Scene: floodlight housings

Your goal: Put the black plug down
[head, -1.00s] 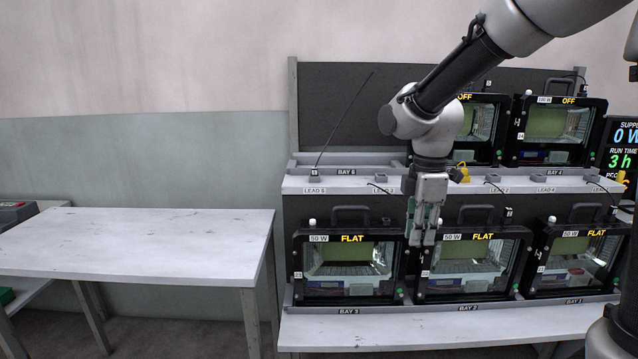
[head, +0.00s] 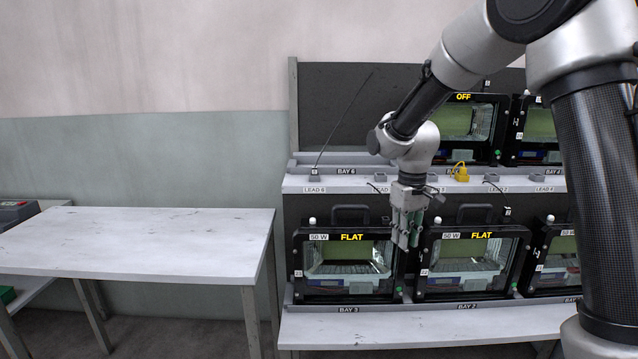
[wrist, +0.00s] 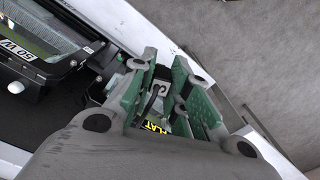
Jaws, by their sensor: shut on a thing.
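My gripper (head: 404,242) hangs pointing down in front of the gap between the Bay 3 and Bay 2 housings in the head view. In the wrist view its green fingers (wrist: 163,75) are closed around a small black plug (wrist: 160,76) with a pale numbered tag. The plug is mostly hidden by the fingers and cannot be made out in the head view. A shelf edge with lead labels (head: 330,188) runs behind and above the gripper, carrying small grey sockets.
The Bay 3 housing (head: 349,294) and Bay 2 housing (head: 470,292) stand close to the gripper, both showing FLAT. A yellow plug (head: 461,172) sits on the shelf. A thin rod rises at the Bay 6 end. The left table (head: 140,240) is bare.

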